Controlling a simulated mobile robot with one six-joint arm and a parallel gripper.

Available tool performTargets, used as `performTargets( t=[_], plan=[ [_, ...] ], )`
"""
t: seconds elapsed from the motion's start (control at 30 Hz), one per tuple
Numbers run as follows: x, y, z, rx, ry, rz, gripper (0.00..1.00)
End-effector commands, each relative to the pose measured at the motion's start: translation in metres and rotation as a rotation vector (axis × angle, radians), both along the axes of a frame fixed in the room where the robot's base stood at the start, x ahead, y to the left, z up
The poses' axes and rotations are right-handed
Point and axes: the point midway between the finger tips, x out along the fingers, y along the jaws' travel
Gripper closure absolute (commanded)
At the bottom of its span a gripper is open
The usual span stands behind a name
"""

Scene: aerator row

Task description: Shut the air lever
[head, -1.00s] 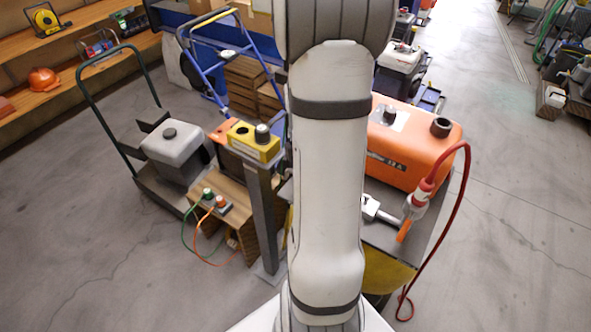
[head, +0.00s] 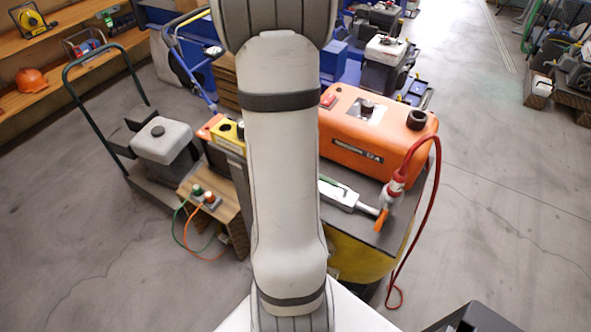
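The air lever appears to be the small orange handle (head: 382,220) below the red-and-white coupling (head: 396,188), at the right end of the orange machine (head: 375,135) in the head view. It points down, slightly left, roughly in line with the coupling. A red hose (head: 437,185) loops from the coupling down toward the floor. A grey metal piece (head: 345,197) with a green strip lies just left of the lever. My white arm link stands upright left of the machine. My gripper is not visible, so its distance from the lever cannot be told.
A yellow box (head: 229,137) and a wooden stand (head: 225,207) with red and green plugs are left of my arm. A grey-tank trolley (head: 162,140) is further left. A dark object (head: 470,318) shows at the bottom right edge. The floor right of the hose is open.

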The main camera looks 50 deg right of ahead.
Motion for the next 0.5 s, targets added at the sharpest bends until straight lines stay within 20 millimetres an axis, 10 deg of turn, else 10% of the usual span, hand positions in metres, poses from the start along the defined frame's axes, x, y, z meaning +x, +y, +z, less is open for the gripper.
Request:
performTargets(
  t=[0.47, 0.5],
  plan=[
    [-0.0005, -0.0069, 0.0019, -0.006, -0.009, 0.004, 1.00],
    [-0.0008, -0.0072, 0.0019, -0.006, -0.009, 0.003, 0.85]
  ],
)
